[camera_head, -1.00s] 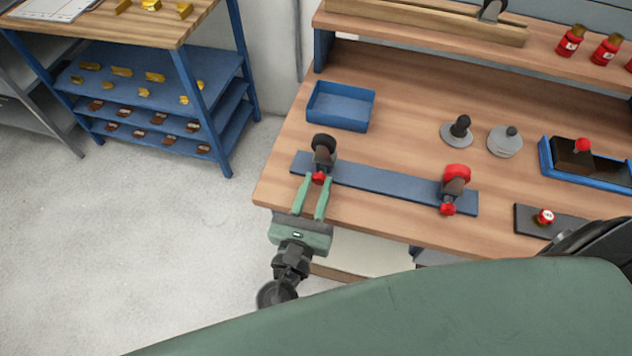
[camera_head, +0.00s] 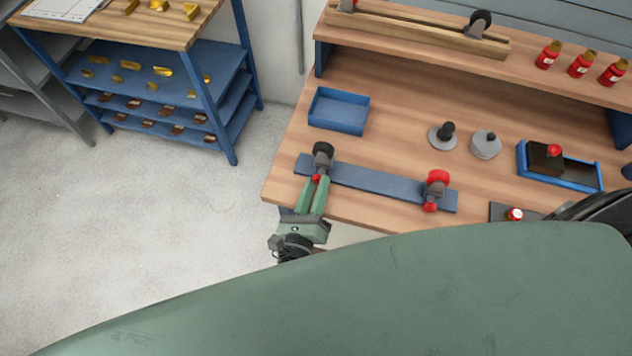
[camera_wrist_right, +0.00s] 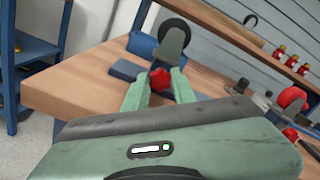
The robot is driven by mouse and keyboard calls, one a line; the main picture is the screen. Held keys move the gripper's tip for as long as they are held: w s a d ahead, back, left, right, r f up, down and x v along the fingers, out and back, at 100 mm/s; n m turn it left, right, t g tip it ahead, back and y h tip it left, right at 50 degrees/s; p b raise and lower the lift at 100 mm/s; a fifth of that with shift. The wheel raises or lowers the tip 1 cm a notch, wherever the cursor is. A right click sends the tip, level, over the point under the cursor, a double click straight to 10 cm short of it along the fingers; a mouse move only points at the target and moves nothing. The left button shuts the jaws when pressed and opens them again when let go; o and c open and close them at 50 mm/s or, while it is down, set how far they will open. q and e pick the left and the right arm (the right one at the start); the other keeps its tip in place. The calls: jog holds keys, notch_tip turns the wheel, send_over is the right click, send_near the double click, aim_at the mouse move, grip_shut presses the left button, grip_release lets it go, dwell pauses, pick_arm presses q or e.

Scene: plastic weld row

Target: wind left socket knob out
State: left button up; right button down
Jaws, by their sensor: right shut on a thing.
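The left socket (camera_head: 322,157) stands at the left end of a blue rail on the bench, with a dark round wheel on top and a small red knob (camera_head: 316,178) at its front. My right gripper (camera_head: 318,184) is shut on this red knob. The right wrist view shows the knob (camera_wrist_right: 160,78) between the two green fingertips. The right socket (camera_head: 435,188), with a red wheel and a red knob of its own, stands at the rail's other end. My left gripper is not in view.
The blue rail (camera_head: 375,182) lies near the bench's front edge. A blue tray (camera_head: 338,112) stands behind it. Two grey round pieces (camera_head: 485,146) and a blue box (camera_head: 585,177) are to the right. Red bottles (camera_head: 580,65) stand on the upper shelf.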

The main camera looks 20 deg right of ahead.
dwell(0.4)
jog(key=c, duration=1.1)
grip_release()
jog(key=shift+c, duration=0.2)
